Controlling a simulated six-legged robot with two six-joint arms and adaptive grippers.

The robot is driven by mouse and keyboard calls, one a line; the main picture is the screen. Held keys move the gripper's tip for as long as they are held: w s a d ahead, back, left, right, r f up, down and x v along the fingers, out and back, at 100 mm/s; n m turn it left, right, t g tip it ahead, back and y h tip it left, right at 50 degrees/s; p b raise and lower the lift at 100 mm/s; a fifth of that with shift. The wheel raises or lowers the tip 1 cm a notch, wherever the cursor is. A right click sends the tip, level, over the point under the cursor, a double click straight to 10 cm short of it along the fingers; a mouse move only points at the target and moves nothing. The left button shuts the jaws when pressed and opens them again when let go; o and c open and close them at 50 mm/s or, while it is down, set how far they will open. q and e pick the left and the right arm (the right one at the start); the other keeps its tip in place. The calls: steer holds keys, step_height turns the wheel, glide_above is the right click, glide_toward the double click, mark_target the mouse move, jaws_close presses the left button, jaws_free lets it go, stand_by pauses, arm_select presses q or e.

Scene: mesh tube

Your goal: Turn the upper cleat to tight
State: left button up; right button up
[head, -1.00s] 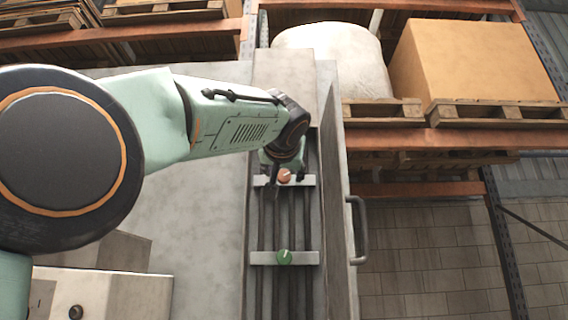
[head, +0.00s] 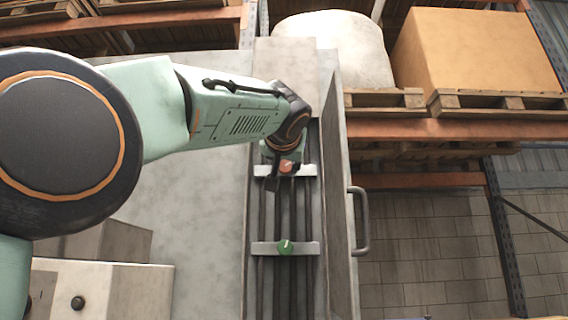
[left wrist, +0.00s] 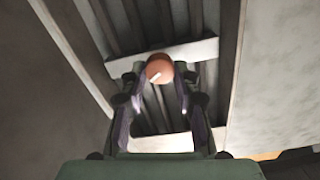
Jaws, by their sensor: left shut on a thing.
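The upper cleat (head: 306,170) is a pale bar across dark cables, with a round orange knob (head: 287,166) bearing a white mark. My left gripper (head: 280,170) reaches it from above and partly covers the bar. In the left wrist view the orange knob (left wrist: 159,68) sits between the two fingertips, and my left gripper (left wrist: 160,76) is shut on it. The white mark there slants up to the right. A lower cleat (head: 265,248) with a green knob (head: 285,247) lies nearer and is untouched. My right gripper is not in view.
Several dark cables (head: 284,212) run along a grey trough. A raised side panel with a grey handle (head: 361,220) stands right of it. A rack with a cardboard box (head: 478,50) and a white sack (head: 335,50) is behind.

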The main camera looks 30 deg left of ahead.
arm_select(q)
steer(key=shift+w+f, duration=0.1)
steer(key=shift+f, duration=0.05)
jaws_close()
steer(key=shift+m, duration=0.3)
steer(key=m, duration=0.5)
steer(key=shift+m, duration=0.3)
steer(key=m, duration=1.2)
steer(key=shift+r+m, duration=0.2)
steer(key=shift+m, duration=0.1)
steer(key=m, duration=0.5)
steer(key=shift+s+r+m, duration=0.2)
steer(key=shift+m, duration=0.1)
